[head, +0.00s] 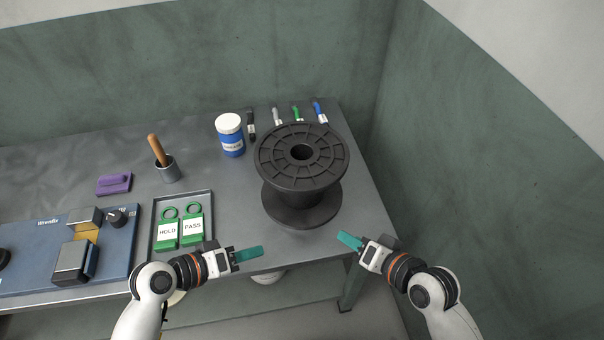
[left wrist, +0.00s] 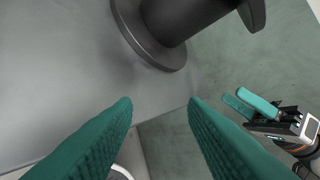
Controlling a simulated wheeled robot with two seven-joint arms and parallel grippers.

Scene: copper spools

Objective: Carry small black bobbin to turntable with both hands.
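The black bobbin (head: 301,157) stands upright on the right end of the grey table, with a ribbed top flange and a centre hole. Its lower flange and core also show at the top of the left wrist view (left wrist: 157,42). My left gripper (head: 258,253) is in front of the bobbin to its left, apart from it. In the left wrist view its two green fingers (left wrist: 160,105) are spread with nothing between them. My right gripper (head: 343,237) is in front of the bobbin to its right, also apart and empty. In the left wrist view its fingers (left wrist: 248,103) show a gap. I see no turntable that I can identify.
A grey tray (head: 210,235) with green HOLD and PASS tags lies left. A wall stands right.

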